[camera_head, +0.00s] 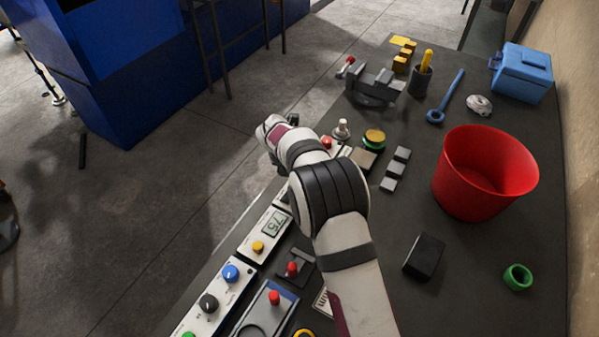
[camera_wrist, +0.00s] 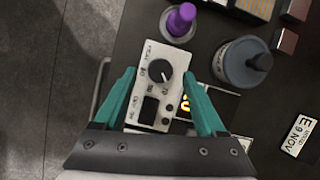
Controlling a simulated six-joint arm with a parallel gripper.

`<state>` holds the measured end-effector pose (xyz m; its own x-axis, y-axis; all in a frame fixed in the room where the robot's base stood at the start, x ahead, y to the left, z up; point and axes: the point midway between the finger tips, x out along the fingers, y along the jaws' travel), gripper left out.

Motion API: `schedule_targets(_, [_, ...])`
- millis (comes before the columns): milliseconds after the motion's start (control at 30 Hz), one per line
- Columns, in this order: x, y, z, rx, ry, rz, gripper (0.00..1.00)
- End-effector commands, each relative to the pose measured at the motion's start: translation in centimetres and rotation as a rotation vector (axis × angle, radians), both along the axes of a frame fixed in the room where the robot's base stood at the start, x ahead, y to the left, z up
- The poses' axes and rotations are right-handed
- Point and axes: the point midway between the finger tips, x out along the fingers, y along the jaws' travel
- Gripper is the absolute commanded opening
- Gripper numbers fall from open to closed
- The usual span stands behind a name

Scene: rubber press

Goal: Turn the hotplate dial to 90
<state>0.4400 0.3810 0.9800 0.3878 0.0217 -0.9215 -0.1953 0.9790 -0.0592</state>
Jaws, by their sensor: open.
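In the wrist view a round black dial (camera_wrist: 160,72) with a white pointer line sits on a white control panel (camera_wrist: 145,60). The pointer leans to the upper right. The small scale marks around it are too blurred to read. My gripper (camera_wrist: 160,77) is open, with one green finger on each side of the dial in the picture. I cannot tell how far above the panel the fingertips are, and no contact shows. In the head view my arm hides the dial and most of the gripper.
A purple-topped knob (camera_wrist: 180,19) and a grey round container (camera_wrist: 243,63) stand close by. In the head view another display (camera_head: 275,225) reads 75, and a red bucket (camera_head: 485,172) stands right.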

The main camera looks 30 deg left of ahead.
Motion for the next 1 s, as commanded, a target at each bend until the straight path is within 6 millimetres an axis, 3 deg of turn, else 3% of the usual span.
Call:
schedule_targets(133, [0.6,0.0,-1.4,0.000,0.000,-0.001,0.73])
schedule_targets(433, [0.8,0.0,-1.7,0.001,-0.001,-0.002,0.73])
schedule_targets(833, [0.7,0.0,-1.7,0.001,0.000,-0.002,0.03])
schedule_targets(1000, [0.7,0.0,-1.7,0.001,0.000,-0.004,0.00])
